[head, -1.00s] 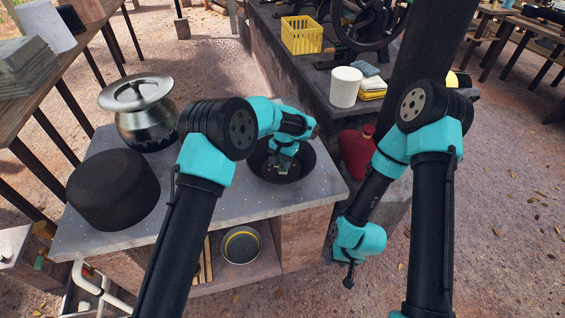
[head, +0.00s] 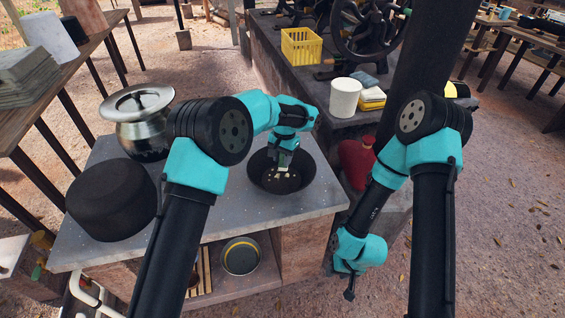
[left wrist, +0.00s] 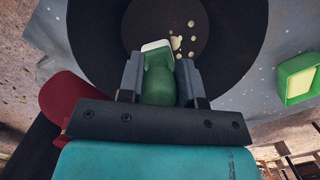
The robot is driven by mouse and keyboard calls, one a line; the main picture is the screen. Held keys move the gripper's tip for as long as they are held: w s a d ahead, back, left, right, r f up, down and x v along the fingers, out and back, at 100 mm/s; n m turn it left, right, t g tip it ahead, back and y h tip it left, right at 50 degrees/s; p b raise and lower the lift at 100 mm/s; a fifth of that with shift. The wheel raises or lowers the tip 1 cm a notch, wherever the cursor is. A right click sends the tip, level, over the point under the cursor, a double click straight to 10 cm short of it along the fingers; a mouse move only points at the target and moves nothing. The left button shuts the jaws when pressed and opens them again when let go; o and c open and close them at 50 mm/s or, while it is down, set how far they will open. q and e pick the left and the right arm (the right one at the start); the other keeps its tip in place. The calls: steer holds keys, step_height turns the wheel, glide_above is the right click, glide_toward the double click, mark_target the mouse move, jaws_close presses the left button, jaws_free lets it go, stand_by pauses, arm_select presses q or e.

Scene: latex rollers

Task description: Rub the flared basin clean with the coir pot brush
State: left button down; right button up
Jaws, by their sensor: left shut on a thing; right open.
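The flared basin (head: 303,178) is dark and wide and sits on the grey speckled counter. It also fills much of the left wrist view (left wrist: 92,40). Several pale crumbs (left wrist: 178,42) lie on its floor. My left gripper (head: 284,160) is over the basin, shut on the coir pot brush (left wrist: 158,82), which shows a green body with a pale edge at its far end. Whether the brush touches the basin I cannot tell. My right gripper (head: 349,293) hangs at the counter's right side, open and empty, its fingers small in view.
A dark round pot (head: 112,205) and a lidded metal pot (head: 140,125) stand left on the counter. A red bottle (head: 357,163) is right of the basin. A green square container (left wrist: 297,78) lies beside the basin in the wrist view.

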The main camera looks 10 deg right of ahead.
mark_target(283, 169)
arm_select(q)
steer(key=shift+r, duration=0.25)
steer(key=shift+f, duration=0.15)
steer(key=shift+f, duration=2.95)
steer(key=shift+f, duration=1.05)
steer(key=shift+w+d+r, duration=0.1)
steer(key=shift+w+d, duration=0.1)
steer(key=shift+w, duration=0.55)
steer(key=shift+w+d, duration=0.15)
steer(key=shift+w, duration=0.55)
steer(key=shift+w+d, duration=0.2)
steer(key=shift+w, duration=0.5)
steer(key=shift+w+d, duration=0.15)
steer(key=shift+w, duration=0.55)
